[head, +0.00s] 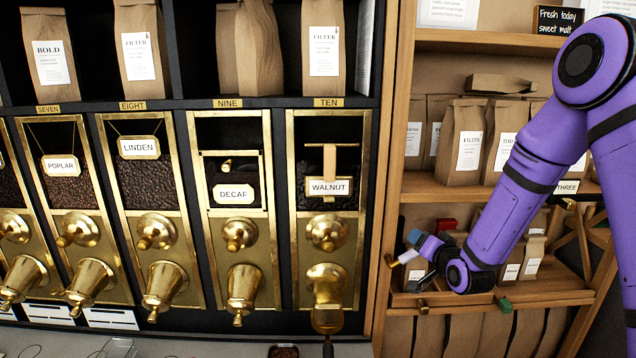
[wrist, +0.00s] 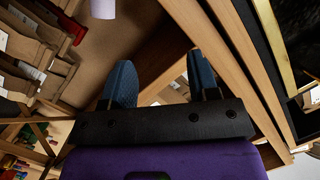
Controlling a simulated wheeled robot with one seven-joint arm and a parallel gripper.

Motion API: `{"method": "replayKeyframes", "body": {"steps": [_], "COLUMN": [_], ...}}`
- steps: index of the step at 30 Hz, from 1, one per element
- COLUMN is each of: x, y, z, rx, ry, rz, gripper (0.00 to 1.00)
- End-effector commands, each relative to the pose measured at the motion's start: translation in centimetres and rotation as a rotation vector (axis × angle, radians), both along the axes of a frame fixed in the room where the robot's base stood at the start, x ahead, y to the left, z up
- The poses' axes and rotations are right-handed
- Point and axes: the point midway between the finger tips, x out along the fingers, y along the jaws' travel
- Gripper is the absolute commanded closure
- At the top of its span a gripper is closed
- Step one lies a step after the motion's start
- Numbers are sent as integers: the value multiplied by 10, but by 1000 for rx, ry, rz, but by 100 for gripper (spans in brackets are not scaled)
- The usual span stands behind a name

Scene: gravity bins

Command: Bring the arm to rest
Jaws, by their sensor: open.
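My purple arm (head: 522,185) reaches in from the right in the head view, bent down towards the wooden shelves. My gripper (head: 414,260) is at the left end of the lower shelf bay, beside the shelf's upright. In the wrist view my gripper (wrist: 160,62) shows two blue fingers spread well apart. Nothing is held between them. A small pale cylindrical thing (wrist: 103,8) shows beyond the left finger; I cannot tell whether it is part of the shelf.
The wooden shelf unit (head: 388,180) holds several paper bags (head: 465,145) close around my arm. To the left stand brass gravity bins, including WALNUT (head: 328,187) and DECAF (head: 236,195). A brass scoop (head: 327,318) hangs below WALNUT's spout. Space before the bins looks clear.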

Motion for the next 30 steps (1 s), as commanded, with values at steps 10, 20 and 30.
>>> {"method": "replayKeyframes", "body": {"steps": [10,20,30], "x": [-33,-95,-186], "y": [-6,-17,-25], "z": [78,141,192], "rx": [-238,-406,-516], "ry": [172,347,529], "rz": [10,8,26], "gripper": [45,45,45]}}
